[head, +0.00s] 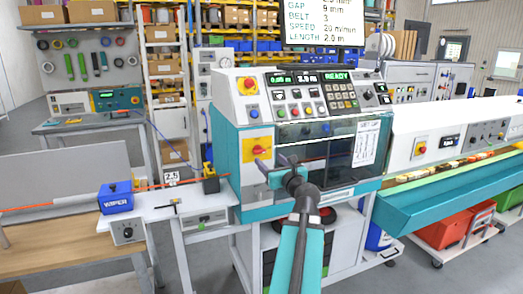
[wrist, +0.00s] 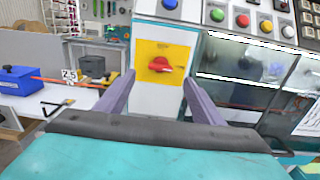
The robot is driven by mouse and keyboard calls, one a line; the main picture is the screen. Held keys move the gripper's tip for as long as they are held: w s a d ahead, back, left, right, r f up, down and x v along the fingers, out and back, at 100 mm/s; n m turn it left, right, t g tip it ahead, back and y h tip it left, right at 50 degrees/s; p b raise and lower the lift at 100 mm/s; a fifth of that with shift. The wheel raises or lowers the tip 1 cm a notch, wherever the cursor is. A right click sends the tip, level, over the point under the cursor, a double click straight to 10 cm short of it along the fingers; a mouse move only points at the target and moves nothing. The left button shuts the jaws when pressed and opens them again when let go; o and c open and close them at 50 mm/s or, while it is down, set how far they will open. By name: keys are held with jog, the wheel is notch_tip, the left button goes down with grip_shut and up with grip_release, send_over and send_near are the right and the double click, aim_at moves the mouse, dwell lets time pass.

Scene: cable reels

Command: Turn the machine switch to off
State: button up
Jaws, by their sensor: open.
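The machine switch is a red rotary knob on a yellow plate on the machine's front. In the wrist view the red knob (wrist: 160,64) lies roughly horizontal, tilted a little, on the yellow plate (wrist: 176,50). In the head view the yellow plate (head: 258,143) shows with the knob (head: 259,150), partly near my fingers. My gripper (wrist: 157,88) is open, with one purple finger on each side of the knob in the picture. It also shows in the head view (head: 272,166), in front of the machine. No contact with the knob shows. Switch markings are too small to read.
Above the switch is a control panel with buttons (head: 296,108) and a display reading READY. A blue WIPER box (head: 117,198) stands on the bench at left, with an orange cable running to the machine. A clear guard window (head: 318,150) is right of the switch.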

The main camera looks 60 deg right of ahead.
aim_at(260, 152)
jog(key=p, duration=0.4)
jog(key=shift+w+d+r, duration=0.1)
jog(key=shift+w+d, duration=0.1)
jog(key=shift+w, duration=0.05)
jog(key=shift+p+x, duration=1)
jog(key=shift+x, duration=3.15)
jog(key=shift+f, duration=0.2)
jog(key=c, duration=1)
